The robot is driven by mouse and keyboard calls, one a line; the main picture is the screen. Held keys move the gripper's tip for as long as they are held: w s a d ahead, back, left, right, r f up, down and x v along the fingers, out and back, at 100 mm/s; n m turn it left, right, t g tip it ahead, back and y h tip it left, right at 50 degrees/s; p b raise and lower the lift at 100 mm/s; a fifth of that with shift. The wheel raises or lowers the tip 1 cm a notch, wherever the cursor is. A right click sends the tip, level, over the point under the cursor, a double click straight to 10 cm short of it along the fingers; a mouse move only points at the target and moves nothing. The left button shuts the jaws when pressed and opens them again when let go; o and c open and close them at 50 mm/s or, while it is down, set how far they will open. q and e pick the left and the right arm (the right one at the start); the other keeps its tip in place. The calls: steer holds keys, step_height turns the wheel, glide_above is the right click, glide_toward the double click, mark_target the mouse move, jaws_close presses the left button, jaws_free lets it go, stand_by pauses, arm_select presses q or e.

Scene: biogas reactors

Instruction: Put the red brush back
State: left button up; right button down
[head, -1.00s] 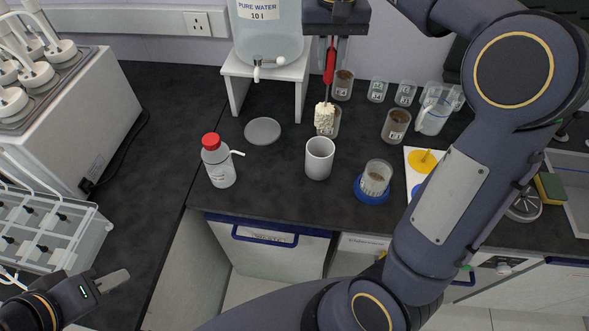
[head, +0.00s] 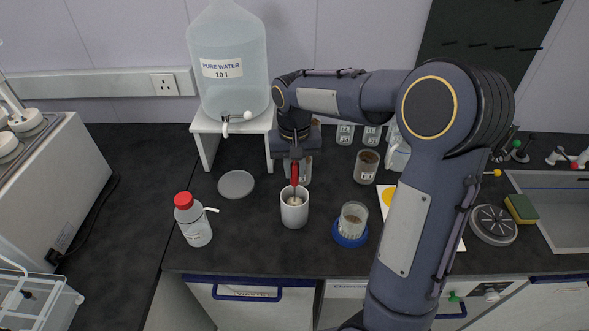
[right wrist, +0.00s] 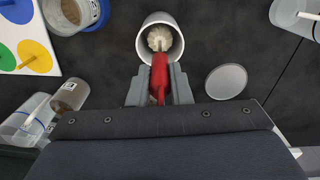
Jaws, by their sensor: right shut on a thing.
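The red brush (head: 294,174) is upright in my right gripper (head: 298,166), which is shut on its red handle. Its pale bristle head is down inside the mouth of the white cup (head: 294,216). In the right wrist view, the gripper (right wrist: 160,88) holds the red brush (right wrist: 159,72) with its bristles within the rim of the white cup (right wrist: 178,52). I cannot tell whether the bristles touch the cup's bottom. My left gripper is out of view.
A red-capped bottle (head: 194,224) and a grey disc (head: 236,184) are left of the cup. A beaker (head: 353,218) on a blue base stands to its right. The pure water tank (head: 228,90) on its white stand (head: 203,127) is behind left. A sink (head: 560,221) is far right.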

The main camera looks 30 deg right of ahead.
steer(key=shift+f, duration=0.6)
steer(key=c, duration=1.3)
jaws_free()
